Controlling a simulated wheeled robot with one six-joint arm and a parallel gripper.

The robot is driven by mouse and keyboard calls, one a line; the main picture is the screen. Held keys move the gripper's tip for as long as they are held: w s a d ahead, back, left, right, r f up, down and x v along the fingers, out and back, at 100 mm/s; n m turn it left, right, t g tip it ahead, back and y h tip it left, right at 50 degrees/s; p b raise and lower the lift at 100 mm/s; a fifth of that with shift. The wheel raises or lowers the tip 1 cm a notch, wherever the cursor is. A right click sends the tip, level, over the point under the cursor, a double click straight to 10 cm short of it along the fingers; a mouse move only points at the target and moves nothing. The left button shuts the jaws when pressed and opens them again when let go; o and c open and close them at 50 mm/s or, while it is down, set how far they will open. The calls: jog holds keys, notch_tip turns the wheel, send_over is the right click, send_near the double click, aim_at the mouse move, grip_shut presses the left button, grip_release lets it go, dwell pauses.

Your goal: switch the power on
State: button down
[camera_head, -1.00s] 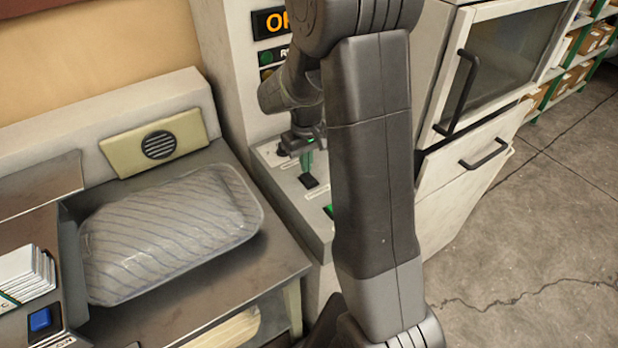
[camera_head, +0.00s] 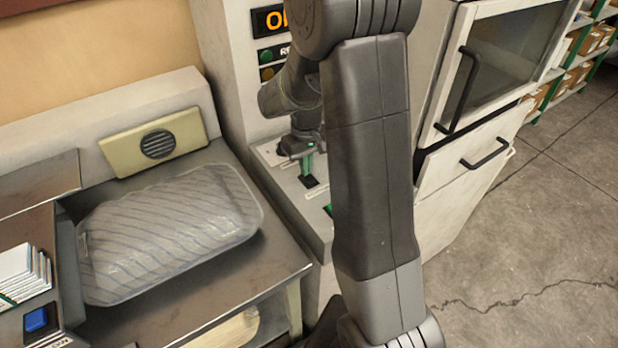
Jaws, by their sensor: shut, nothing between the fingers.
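The control panel (camera_head: 285,205) is a pale sloped ledge on the machine, carrying a small black switch (camera_head: 309,181). My gripper (camera_head: 307,172) points down at this switch, its green fingertips shut and empty. The tips look to be at or just above the switch; I cannot tell if they touch. A green button (camera_head: 328,210) shows lower on the panel, partly hidden by my arm. The switch labels are too small to read.
A striped, plastic-looking pillow (camera_head: 165,235) lies on the metal bench (camera_head: 225,292) to the left. A blue button (camera_head: 37,320) and a stack of white cards (camera_head: 22,275) are at the lower left. A cabinet with dark handles (camera_head: 485,153) stands right; the floor beyond is clear.

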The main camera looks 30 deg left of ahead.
jog(key=shift+f, duration=0.25)
notch_tip(320, 180, up, 7)
jog(key=p, duration=0.5)
dwell(0.3)
notch_tip(320, 180, down, 7)
jog(key=b, duration=0.5)
jog(key=shift+r, duration=0.1)
dwell(0.5)
